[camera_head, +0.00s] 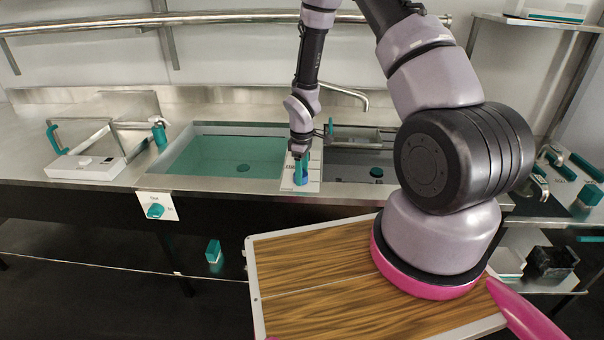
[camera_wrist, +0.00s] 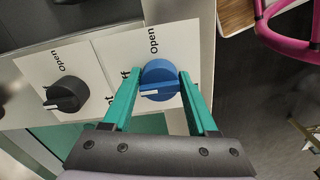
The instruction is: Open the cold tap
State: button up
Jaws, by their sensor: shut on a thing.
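The blue tap knob (camera_wrist: 163,73) sits on a white label plate (camera_wrist: 103,52) with "Open" printed above it and an "Off" label partly hidden by a finger. Its white pointer mark faces left, toward the "Off" side, in the wrist view. My gripper (camera_wrist: 162,82) has its two teal fingers on either side of the knob, shut on it. In the head view my gripper (camera_head: 300,173) reaches down to the plate (camera_head: 314,187) between the two sinks. A dark knob (camera_wrist: 67,94) on a similar plate lies left of it in the wrist view.
A teal-looking sink basin (camera_head: 215,155) is left of the plate, and a grey basin (camera_head: 350,172) with a faucet (camera_head: 350,91) is right. A wood-topped board (camera_head: 320,285) lies in front, below my arm. A white device (camera_head: 95,167) stands on the left counter.

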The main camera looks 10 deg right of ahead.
jog(key=m, duration=0.4)
jog(key=shift+a+m, duration=0.1)
jog(key=shift+m, duration=0.3)
jog(key=m, duration=0.4)
jog(key=shift+s+m, duration=0.1)
jog(key=shift+m, duration=0.2)
jog(key=m, duration=0.4)
jog(key=shift+a, duration=0.15)
jog(key=shift+m, duration=2.3)
jog(key=o, duration=1.4)
jog(key=shift+c, duration=0.2)
